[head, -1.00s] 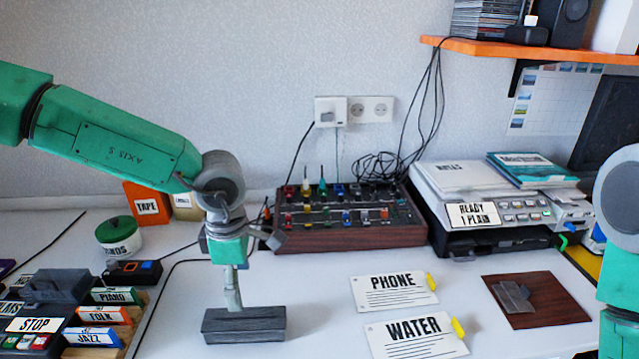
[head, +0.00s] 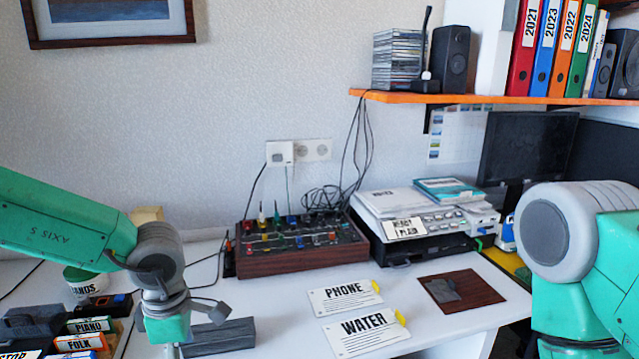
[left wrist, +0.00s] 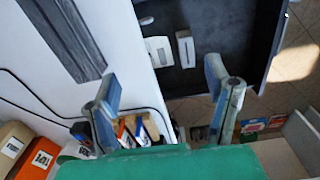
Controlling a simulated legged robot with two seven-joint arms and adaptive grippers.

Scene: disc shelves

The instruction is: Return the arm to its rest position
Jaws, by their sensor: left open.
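My left arm comes in from the left in the head view, bent down at the wrist, with its lower end at the bottom edge and the fingertips out of frame. In the left wrist view my left gripper (left wrist: 165,95) is open with its two fingers wide apart and nothing between them. A dark grey block (head: 222,336) lies on the white desk just right of the wrist in the head view. The block also shows at the upper left of the left wrist view (left wrist: 65,35), apart from the fingers. My right arm shows at the right edge; its gripper is out of view.
A knob panel (head: 300,252), a printer (head: 415,240), PHONE (head: 346,297) and WATER (head: 364,331) cards and a brown board (head: 462,291) lie on the desk. Labelled cases (head: 88,343) are at lower left. An orange shelf (head: 450,98) hangs above. Clear desk lies between block and cards.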

